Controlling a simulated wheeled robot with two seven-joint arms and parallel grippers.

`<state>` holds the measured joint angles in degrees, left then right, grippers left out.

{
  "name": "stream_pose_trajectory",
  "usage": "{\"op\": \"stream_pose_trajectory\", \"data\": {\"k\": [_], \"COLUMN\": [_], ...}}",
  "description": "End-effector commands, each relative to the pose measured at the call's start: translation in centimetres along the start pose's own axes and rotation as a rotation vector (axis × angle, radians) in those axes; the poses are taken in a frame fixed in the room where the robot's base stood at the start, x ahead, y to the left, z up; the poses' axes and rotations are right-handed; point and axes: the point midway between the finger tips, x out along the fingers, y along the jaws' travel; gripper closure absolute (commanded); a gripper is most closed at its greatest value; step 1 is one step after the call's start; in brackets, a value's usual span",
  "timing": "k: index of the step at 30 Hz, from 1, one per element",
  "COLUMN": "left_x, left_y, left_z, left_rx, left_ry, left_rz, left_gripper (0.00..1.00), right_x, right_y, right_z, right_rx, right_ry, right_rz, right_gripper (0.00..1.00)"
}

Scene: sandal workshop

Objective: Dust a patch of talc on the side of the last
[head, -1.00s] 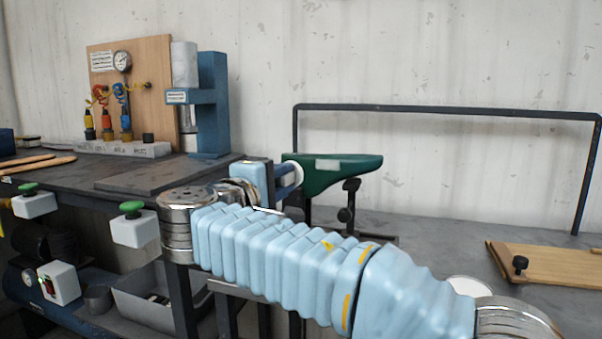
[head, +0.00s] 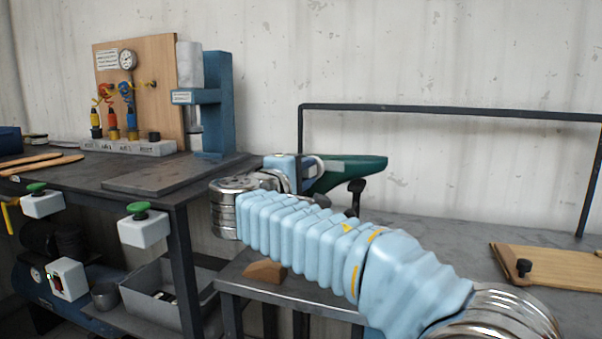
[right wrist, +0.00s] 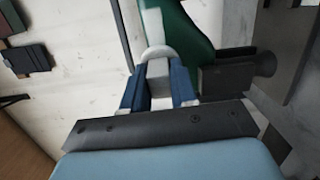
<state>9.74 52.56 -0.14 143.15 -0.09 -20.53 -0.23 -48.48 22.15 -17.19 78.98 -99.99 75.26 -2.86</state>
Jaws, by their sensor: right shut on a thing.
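The green last (head: 360,168) is held above the right bench on a dark post with a black knob. It has a pale patch (head: 333,165) on its near side. My right gripper (head: 308,167) is in front of the last's left part and hides some of it. In the right wrist view its blue fingers are shut on a white talc applicator (right wrist: 158,50) with a rounded part and a pale grip. The applicator overlaps the green last (right wrist: 188,35) there; I cannot tell whether they touch. My left gripper is not in view.
A dark metal frame (head: 450,109) stands behind the last. A wooden board with a black knob (head: 550,268) lies at the right. A blue press (head: 213,105) and a gauge panel (head: 140,75) stand on the left bench. A brown block (head: 264,272) lies at the right bench's left edge.

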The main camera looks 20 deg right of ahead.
Motion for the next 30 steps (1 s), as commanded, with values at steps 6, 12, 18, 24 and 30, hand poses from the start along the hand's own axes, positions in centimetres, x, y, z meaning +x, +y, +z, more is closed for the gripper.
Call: {"op": "stream_pose_trajectory", "data": {"k": [6,12,18,24,30], "left_x": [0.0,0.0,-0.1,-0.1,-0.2], "left_y": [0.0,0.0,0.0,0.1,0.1], "left_z": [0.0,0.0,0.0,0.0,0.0], "left_rx": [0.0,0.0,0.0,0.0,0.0], "left_ry": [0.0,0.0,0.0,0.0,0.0], "left_rz": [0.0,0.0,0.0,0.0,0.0], "left_gripper": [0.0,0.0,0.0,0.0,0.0], "right_x": [0.0,0.0,0.2,0.6,1.0], "right_y": [0.0,0.0,0.0,0.0,0.0], "right_z": [0.0,0.0,0.0,0.0,0.0], "right_rx": [0.0,0.0,0.0,0.0,0.0], "right_ry": [0.0,0.0,-0.001,-0.001,0.0], "right_rz": [0.0,0.0,0.0,0.0,0.0], "right_gripper": [0.97,0.97,0.97,0.97,0.97]}}
